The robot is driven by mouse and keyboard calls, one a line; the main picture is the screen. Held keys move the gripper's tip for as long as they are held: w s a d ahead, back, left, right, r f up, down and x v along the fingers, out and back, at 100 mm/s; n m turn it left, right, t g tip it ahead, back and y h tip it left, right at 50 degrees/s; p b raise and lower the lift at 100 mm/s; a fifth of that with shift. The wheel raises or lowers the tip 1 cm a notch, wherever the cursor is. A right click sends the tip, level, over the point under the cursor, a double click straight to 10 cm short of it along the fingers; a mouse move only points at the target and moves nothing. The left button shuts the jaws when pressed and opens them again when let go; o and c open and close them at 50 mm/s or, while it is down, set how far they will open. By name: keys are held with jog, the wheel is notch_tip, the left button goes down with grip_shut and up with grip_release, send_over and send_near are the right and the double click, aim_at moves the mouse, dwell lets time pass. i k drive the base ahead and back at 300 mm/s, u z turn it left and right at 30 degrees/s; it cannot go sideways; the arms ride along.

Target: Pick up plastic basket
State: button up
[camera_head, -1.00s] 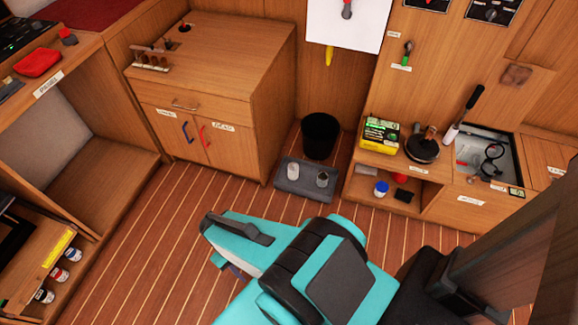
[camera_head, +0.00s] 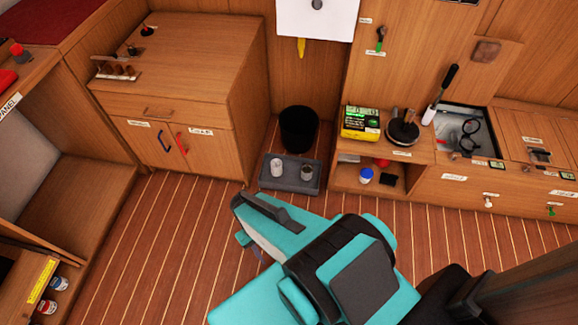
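No thing in view is clearly marked as a plastic basket. A black open-topped bin (camera_head: 298,131) stands upright on the floor against the back wall, between the two cabinets. A grey shallow tray (camera_head: 291,187) lies in front of it and holds two small cups, one white (camera_head: 277,169) and one grey (camera_head: 307,173). My turquoise and black arm fills the lower middle. The end of my arm with my gripper (camera_head: 262,215) points left, in front of and apart from the tray in the picture. Its fingers are not clear enough to show whether they are open.
A wooden cabinet (camera_head: 180,97) stands left of the bin. A low shelf unit (camera_head: 380,150) stands right of it, with a green and yellow box (camera_head: 361,122) on top and a blue-capped jar (camera_head: 366,176) inside. Plank floor (camera_head: 170,230) is clear at the left.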

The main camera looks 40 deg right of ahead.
aim_at(276, 164)
jog(key=z, duration=0.8)
jog(key=k, duration=1)
jog(key=i, duration=0.9)
